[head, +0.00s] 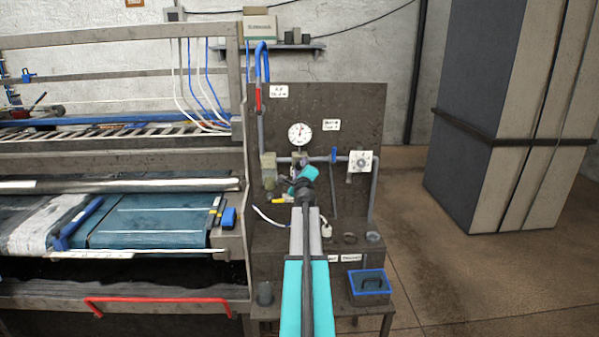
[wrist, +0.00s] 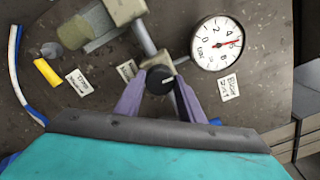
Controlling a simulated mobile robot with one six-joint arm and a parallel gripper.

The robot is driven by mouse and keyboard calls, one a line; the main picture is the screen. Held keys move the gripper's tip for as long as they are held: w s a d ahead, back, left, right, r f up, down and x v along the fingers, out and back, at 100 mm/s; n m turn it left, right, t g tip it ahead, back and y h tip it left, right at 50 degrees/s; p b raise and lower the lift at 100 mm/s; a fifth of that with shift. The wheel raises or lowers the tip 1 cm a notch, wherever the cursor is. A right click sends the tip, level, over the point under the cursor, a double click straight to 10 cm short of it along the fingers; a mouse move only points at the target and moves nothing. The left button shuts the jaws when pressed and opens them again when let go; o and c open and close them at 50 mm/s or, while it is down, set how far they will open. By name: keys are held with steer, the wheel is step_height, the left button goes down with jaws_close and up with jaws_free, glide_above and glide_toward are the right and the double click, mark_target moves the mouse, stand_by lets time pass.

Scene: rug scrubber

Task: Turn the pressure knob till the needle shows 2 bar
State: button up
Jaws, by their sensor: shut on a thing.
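The black pressure knob (wrist: 160,79) has a pale mark on its face and sits on a pipe fitting at the middle of the wrist view. My gripper (wrist: 159,88) is shut on it, one purple finger on each side. The white round pressure gauge (wrist: 217,43) is right of the knob, with a red needle pointing right in the wrist view, close to the 4 or just past it; the exact reading is too small to tell. The gauge also shows in the head view (head: 299,134), above my gripper (head: 303,178). My arm hides the knob there.
A white dial box (head: 361,161) and a blue valve handle (head: 334,154) are on the panel right of the gauge. A yellow-handled valve (wrist: 47,72) is left of the knob. A blue-rimmed bin (head: 369,283) stands below right. The scrubber machine (head: 120,152) fills the left.

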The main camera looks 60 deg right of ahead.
steer(key=n+b, duration=0.2)
steer(key=n, duration=0.4)
steer(key=n+b, duration=0.3)
steer(key=n, duration=0.3)
steer(key=shift+s+d, duration=0.15)
steer(key=shift+r+n+b, duration=0.15)
steer(key=shift+n+b, duration=0.45)
steer(key=shift+n, duration=0.8)
steer(key=o, duration=1)
steer(key=shift+o, duration=0.2)
steer(key=shift+f, duration=0.2)
